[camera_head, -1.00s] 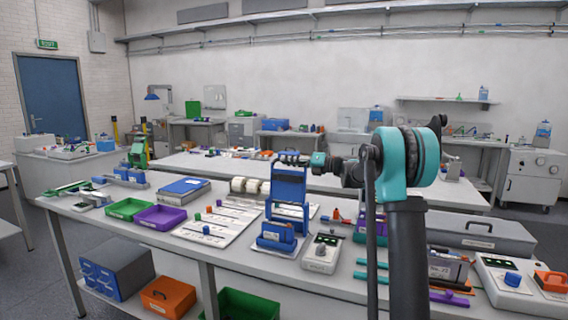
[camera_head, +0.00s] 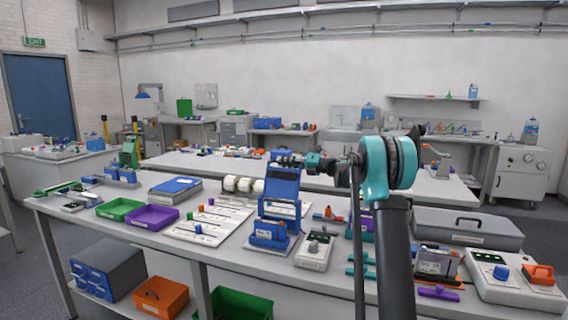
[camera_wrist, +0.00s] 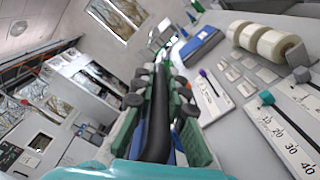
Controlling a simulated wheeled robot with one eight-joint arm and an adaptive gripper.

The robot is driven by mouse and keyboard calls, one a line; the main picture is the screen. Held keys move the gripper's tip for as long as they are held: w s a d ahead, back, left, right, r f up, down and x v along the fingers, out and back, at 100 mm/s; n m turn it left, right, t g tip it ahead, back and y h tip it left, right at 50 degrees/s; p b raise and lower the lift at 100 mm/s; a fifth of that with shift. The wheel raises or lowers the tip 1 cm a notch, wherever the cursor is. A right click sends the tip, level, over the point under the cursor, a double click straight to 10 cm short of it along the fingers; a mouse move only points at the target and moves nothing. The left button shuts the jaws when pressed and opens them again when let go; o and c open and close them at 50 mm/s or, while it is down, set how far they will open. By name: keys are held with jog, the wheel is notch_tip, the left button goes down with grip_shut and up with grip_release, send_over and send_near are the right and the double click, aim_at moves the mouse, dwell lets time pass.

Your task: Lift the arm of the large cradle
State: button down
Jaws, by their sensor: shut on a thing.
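The large cradle stands on the front bench, with its blue base block (camera_head: 270,235) at the front. Its blue arm (camera_head: 282,184) rises steeply above the base, raised. My gripper (camera_head: 288,160) is at the top of this arm, reaching in from the right. In the wrist view, my gripper's green-padded fingers (camera_wrist: 158,115) close around a long black bar (camera_wrist: 156,128), with blue parts showing behind. The bar appears to be the cradle arm's handle. The exact contact is hard to see in the head view.
Left of the cradle lie a white scale board (camera_head: 208,220), a purple tray (camera_head: 152,217) and a green tray (camera_head: 119,208). White rolls (camera_head: 243,185) stand behind. A long grey case (camera_head: 467,228) lies further right.

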jog(key=shift+w+d+f, duration=0.1)
jog(key=c, duration=1.5)
grip_release()
jog(key=shift+c, duration=0.2)
jog(key=v, duration=1.2)
